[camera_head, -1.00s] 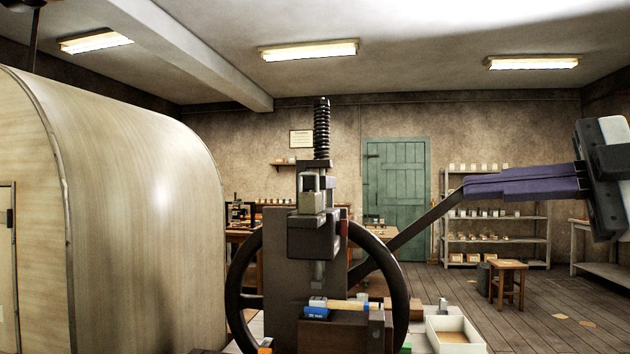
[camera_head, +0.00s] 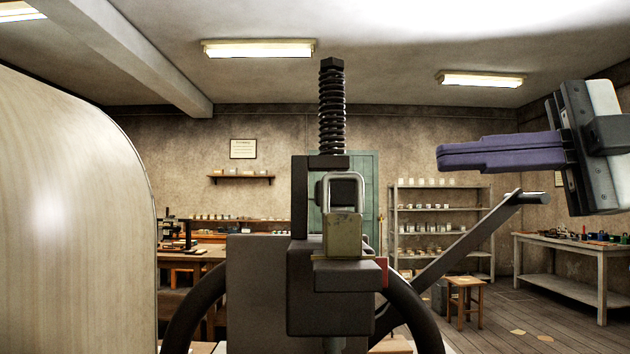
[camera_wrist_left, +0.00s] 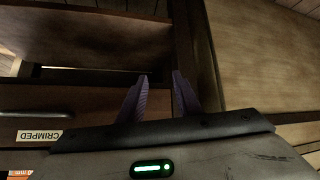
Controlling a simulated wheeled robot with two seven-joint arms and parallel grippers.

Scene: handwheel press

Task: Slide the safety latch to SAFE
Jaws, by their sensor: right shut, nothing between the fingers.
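The press (camera_head: 262,290) stands in the middle of the head view, with a dark spring screw (camera_head: 332,105) on top and a handwheel behind it. A worn olive padlock-like block (camera_head: 343,236) with a silver shackle hangs on the front of its head. A small red piece (camera_head: 385,272) shows at the head's right side. I cannot tell which part is the safety latch. My right gripper (camera_head: 440,157) is shut and empty, pointing left, up and right of the press head and apart from it. In the left wrist view, my left gripper (camera_wrist_left: 160,76) is open, its purple fingers apart with nothing between them.
A dark lever (camera_head: 455,245) rises from the press toward the lower side of my right gripper. A large pale rounded cabinet (camera_head: 70,220) fills the left. A drawer front with a CRIMPED label (camera_wrist_left: 39,137) shows in the wrist view. Shelves and a stool (camera_head: 464,285) stand behind.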

